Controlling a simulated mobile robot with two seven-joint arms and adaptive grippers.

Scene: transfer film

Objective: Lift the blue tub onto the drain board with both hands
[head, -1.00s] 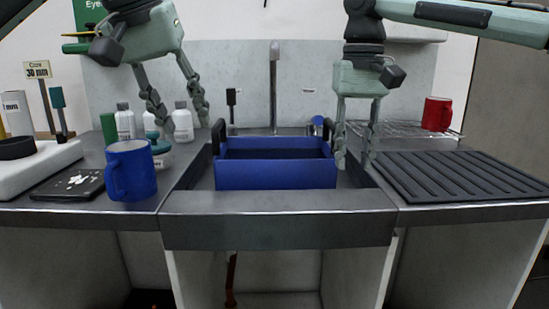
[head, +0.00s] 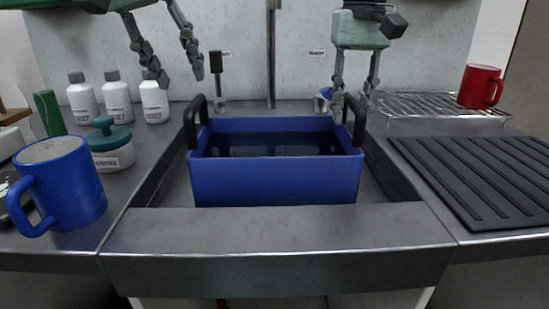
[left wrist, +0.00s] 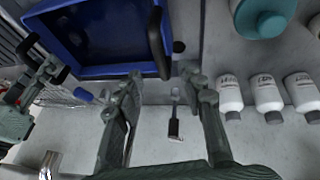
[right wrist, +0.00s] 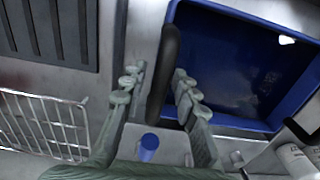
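The blue tub (head: 275,180) sits level in the sink, with black upright handles at its left (head: 190,128) and right (head: 357,122) ends. The black ribbed drain board (head: 480,180) lies on the counter to the right; it also shows in the right wrist view (right wrist: 50,30). My left gripper (head: 180,78) is open and empty, above and behind the left handle. In the left wrist view that handle (left wrist: 158,40) lies ahead of the spread fingers. My right gripper (head: 354,104) is open at the right handle; in the right wrist view the handle (right wrist: 168,75) appears between its fingers. Contact cannot be told.
A blue mug (head: 75,190), a teal-lidded jar (head: 110,150) and white bottles (head: 117,100) stand left of the sink. A wire rack (head: 440,105) with a red mug (head: 480,86) is behind the drain board. The tap (head: 271,50) rises behind the tub. The drain board is bare.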

